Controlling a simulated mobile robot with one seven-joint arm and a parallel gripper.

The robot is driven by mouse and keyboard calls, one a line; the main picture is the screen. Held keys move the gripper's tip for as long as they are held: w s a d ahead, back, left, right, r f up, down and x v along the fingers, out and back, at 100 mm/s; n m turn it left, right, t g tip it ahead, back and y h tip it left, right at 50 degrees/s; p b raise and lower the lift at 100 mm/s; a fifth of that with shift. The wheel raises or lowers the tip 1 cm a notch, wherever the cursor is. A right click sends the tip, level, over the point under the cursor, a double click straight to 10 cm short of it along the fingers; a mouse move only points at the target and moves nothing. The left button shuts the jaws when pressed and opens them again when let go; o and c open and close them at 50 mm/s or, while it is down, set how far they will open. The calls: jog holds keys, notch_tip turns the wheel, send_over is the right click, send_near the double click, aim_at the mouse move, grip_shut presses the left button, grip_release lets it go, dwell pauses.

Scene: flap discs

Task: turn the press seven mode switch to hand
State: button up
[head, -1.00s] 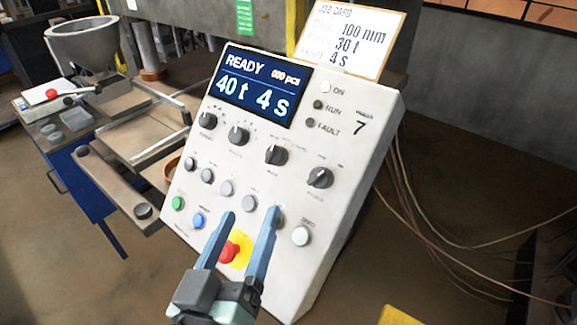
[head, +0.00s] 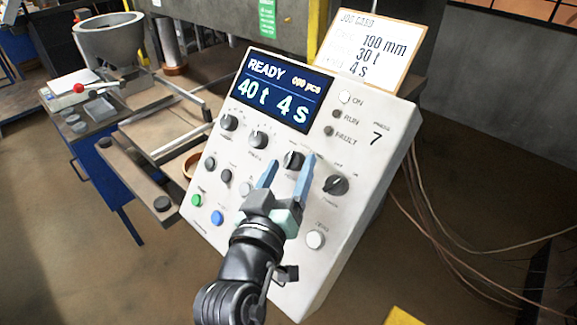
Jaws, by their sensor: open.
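The press seven control panel (head: 372,190) is a tilted pale box with a printed 7. Four black rotary knobs run across it below the display. The third knob (head: 293,160) appears to be the mode switch; its label is too small to read surely, and its pointer position is unclear. My gripper (head: 289,164) is open and empty, its two blue fingers pointing up the panel on either side of that knob in the picture. I cannot tell whether they touch it. My gripper and wrist cover part of the lower panel.
The display (head: 278,90) reads READY, 40 t, 4 s. The fourth knob (head: 335,185) is close to the right finger. Green (head: 196,200), blue (head: 217,217) and white (head: 315,239) buttons sit lower. A job card (head: 372,48) stands behind; cables hang right.

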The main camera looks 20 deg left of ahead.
grip_shut()
jog(key=shift+r+p, duration=0.2)
jog(key=shift+p, duration=0.65)
jog(key=n+p, duration=0.1)
jog(key=p, duration=0.1)
jog(key=y+p, duration=0.1)
jog(key=p, duration=0.1)
jog(key=shift+d+r+n+g, duration=0.15)
jog(key=shift+r+n+g, duration=0.15)
jog(key=shift+n+g, duration=0.1)
jog(key=n+g+y+p, duration=0.1)
jog(key=n+p, duration=0.1)
jog(key=p, duration=0.3)
jog(key=shift+d+r+y, duration=0.1)
jog(key=shift+y, duration=0.3)
jog(key=shift+w+d+f+n+g+y+p, duration=0.1)
jog(key=shift+n+g+y+p, duration=0.15)
jog(key=shift+n+g+p, duration=0.25)
jog(key=shift+w+f+n+g+y+p, duration=0.1)
jog(key=shift+n+g+y+p, duration=0.15)
jog(key=shift+n, duration=0.45)
jog(key=shift+d+r+n+g+y+b, duration=0.15)
jog(key=shift+n+g+y+b, duration=0.4)
jog(key=shift+n+g, duration=1.1)
jog(key=shift+n, duration=0.45)
